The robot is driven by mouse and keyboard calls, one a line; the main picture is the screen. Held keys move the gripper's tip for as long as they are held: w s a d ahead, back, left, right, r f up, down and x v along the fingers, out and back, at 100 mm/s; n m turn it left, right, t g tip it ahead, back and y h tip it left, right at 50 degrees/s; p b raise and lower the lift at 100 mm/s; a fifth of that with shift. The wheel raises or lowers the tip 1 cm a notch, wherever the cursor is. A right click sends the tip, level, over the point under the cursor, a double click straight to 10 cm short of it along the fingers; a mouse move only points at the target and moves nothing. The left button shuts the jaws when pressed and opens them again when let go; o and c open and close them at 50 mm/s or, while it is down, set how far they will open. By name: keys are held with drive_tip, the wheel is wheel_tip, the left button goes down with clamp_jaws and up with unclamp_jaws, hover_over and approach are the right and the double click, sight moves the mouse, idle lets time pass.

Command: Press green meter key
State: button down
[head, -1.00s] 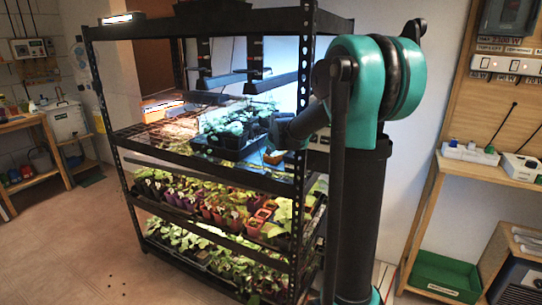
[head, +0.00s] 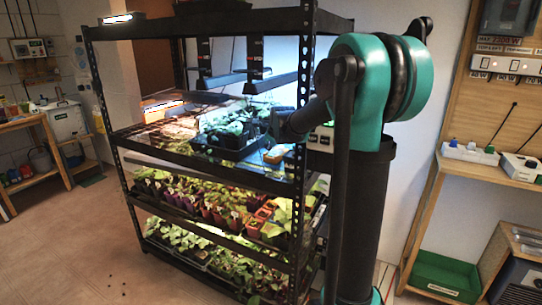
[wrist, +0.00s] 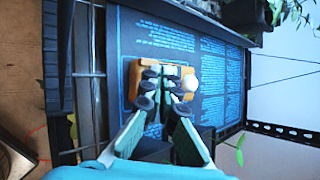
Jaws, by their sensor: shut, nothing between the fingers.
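An orange meter (wrist: 136,72) lies on a dark, printed sheet in the wrist view, with a round cream knob (wrist: 190,82) at its right side. It also shows as a small orange block on the rack's upper shelf in the head view (head: 275,155). My gripper (wrist: 162,84) is shut and empty, its dark fingertips over the meter's face. I cannot tell whether they touch it. The fingers hide part of the face, and a pale patch shows near the tips. I cannot make out the green key clearly.
A black tray of seedlings (head: 228,141) stands left of the meter on the same shelf. The rack's black front post (head: 302,110) stands close to my arm. Lamps hang above the shelf. Bare shelf mesh (head: 160,141) lies farther left.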

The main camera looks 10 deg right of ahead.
drive_tip(key=shift+r, duration=2.45)
drive_tip(key=shift+s, duration=0.1)
